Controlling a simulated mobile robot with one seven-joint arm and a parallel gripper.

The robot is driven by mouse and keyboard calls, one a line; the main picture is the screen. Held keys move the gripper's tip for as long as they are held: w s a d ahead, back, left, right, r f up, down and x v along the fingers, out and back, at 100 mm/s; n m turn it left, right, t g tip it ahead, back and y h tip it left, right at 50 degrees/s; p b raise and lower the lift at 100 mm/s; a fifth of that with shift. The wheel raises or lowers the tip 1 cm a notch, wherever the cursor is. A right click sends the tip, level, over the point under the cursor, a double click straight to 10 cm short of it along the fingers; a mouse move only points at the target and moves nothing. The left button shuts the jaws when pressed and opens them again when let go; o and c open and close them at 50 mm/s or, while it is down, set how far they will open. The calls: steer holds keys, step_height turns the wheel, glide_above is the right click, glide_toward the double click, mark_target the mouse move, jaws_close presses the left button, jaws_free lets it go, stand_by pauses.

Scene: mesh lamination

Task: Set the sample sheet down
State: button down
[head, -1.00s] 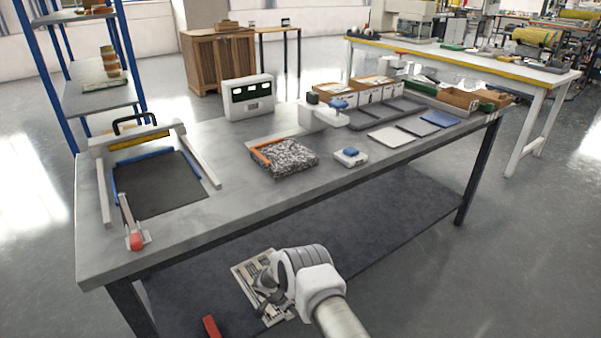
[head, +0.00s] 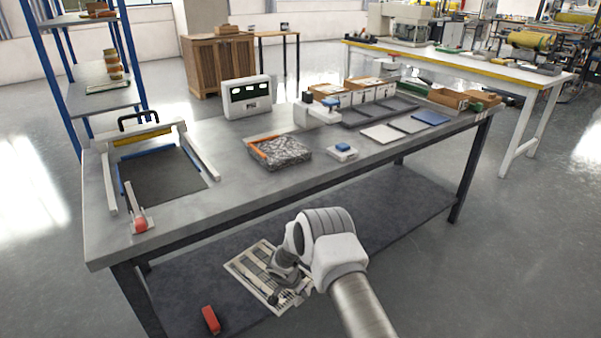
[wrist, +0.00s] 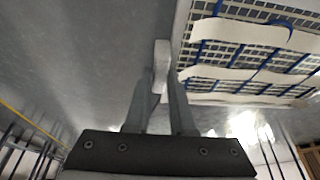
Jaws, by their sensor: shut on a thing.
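The sample sheet (head: 250,262) is a pale sheet with a dark grid and lighter strips. In the head view it appears in front of the dark lower shelf, below the tabletop's front edge. My gripper (head: 283,287) is at its right part, and my wrist hides some of it. In the wrist view the sheet (wrist: 245,75) fills the upper right, with blue strands and pale wavy strips over the grid. The fingers of my gripper (wrist: 160,95) are close together, with a small pale piece (wrist: 162,58) between their tips. Its join to the sheet is unclear.
The grey tabletop (head: 225,205) has bare room along its front. On it are a framed press with a dark plate (head: 165,178), a speckled block (head: 280,152), a blue-topped device (head: 342,151) and flat pads (head: 381,134). A red block (head: 210,319) shows low down.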

steer(key=d+r+n+y, duration=0.1)
steer(key=d+r+n, duration=0.3)
steer(key=r, duration=0.6)
steer(key=s+d+r+n+t+y, duration=0.1)
steer(key=s+d+r+n, duration=0.1)
steer(key=s+d+r, duration=0.5)
steer(key=s+d+r+n+y, duration=0.1)
steer(key=s+d+r+n, duration=0.2)
steer(key=s+r, duration=0.7)
step_height(320, 180, up, 23)
steer(key=p, duration=2.3)
steer(key=shift+f, duration=0.15)
steer(key=shift+w, duration=0.15)
